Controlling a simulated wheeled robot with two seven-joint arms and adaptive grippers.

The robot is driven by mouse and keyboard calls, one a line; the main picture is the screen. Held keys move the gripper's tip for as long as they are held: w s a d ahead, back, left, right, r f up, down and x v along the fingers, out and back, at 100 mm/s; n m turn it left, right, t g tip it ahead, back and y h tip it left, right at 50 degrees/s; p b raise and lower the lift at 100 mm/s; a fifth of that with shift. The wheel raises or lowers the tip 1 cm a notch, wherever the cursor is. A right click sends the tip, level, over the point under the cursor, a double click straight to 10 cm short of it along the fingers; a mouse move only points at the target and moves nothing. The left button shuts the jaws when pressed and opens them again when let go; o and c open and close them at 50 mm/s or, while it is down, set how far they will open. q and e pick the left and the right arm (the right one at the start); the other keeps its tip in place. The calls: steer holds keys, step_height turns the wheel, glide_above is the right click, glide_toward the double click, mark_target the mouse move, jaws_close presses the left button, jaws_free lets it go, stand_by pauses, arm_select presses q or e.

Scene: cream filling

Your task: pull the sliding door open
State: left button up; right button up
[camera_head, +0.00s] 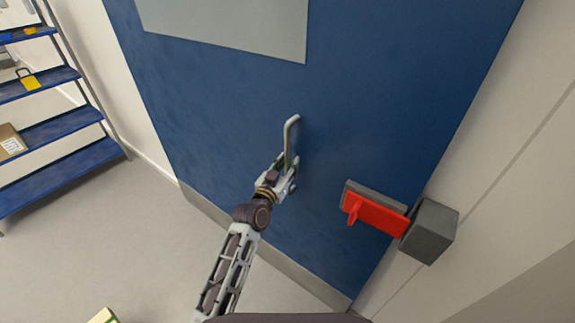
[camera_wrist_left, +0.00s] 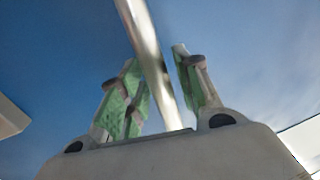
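The blue sliding door (camera_head: 370,95) fills the middle of the head view. Its upright metal bar handle (camera_head: 290,132) stands out from the face. My left gripper (camera_head: 287,170) is at the lower part of this handle. In the left wrist view, the handle (camera_wrist_left: 145,40) runs between the two green-padded fingers of the left gripper (camera_wrist_left: 160,85). The fingers stand apart on either side of it, with a gap visible at the right finger. Contact at the left finger is unclear. My right gripper is not in view.
A red latch (camera_head: 376,214) on a grey plate sits at the door's right edge, beside a grey block (camera_head: 430,231) on the frame. Blue shelves (camera_head: 60,128) stand at the left. The floor (camera_head: 120,230) between is mostly clear, with a yellowish box (camera_head: 103,316) at the bottom edge.

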arm_select(q)
jaws_close()
steer(key=shift+w+a, duration=0.1)
steer(key=shift+a, duration=0.05)
